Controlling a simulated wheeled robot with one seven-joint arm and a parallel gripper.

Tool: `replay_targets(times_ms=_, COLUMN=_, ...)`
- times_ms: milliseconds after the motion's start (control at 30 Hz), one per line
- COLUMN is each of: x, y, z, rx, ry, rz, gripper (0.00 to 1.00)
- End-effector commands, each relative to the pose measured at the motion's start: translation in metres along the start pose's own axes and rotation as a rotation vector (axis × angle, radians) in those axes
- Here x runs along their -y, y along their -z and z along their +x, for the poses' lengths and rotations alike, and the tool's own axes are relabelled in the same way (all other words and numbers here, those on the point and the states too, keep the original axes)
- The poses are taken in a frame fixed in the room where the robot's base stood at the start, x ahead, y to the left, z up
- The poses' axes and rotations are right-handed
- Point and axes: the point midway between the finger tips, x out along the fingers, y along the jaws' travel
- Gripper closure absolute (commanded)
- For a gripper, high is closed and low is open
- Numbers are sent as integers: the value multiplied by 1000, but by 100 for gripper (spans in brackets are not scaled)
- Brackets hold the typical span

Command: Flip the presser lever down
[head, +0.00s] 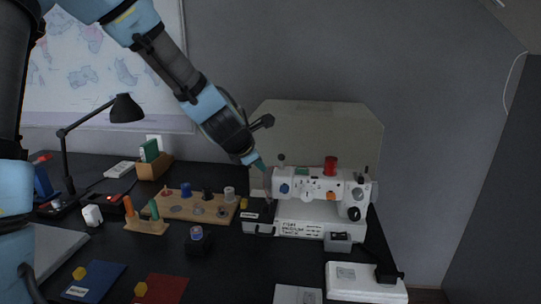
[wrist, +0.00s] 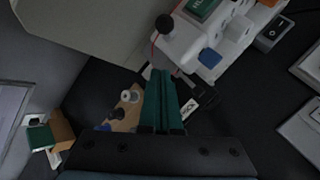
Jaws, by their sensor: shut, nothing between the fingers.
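A white sewing machine (head: 322,187) stands at the right of the desk, with a blue knob (head: 284,188) at its left end. In the wrist view the machine (wrist: 178,48) is at the upper right, with the blue knob (wrist: 209,57) on it. My gripper (head: 266,182) points down beside the machine's left end. In the wrist view its green fingers (wrist: 163,105) are together and empty. Small dark parts (wrist: 205,97) show just right of the fingertips. I cannot tell whether one is the presser lever, or whether the fingers touch anything.
A wooden board (head: 190,206) with several round pieces lies left of the machine. A black lamp (head: 126,108) stands at the far left. A beige panel (head: 330,130) rises behind the machine. A white box (head: 362,284) is at the front right.

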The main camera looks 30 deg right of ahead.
Motion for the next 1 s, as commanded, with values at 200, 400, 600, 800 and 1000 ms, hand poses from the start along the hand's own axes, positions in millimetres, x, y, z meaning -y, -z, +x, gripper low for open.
replay_targets(times_ms=200, x=-2, y=-27, z=2, rx=3, ry=-2, rz=2, gripper=100)
replay_targets(times_ms=400, x=-1, y=-33, z=5, rx=2, ry=-1, rz=2, gripper=100)
replay_targets(times_ms=600, x=-1, y=-33, z=6, rx=2, ry=-2, rz=2, gripper=100)
replay_targets(times_ms=800, x=0, y=-34, z=5, rx=1, ry=0, rz=1, gripper=100)
replay_targets(times_ms=1000, x=2, y=-38, z=1, rx=-12, ry=18, rz=-3, gripper=100)
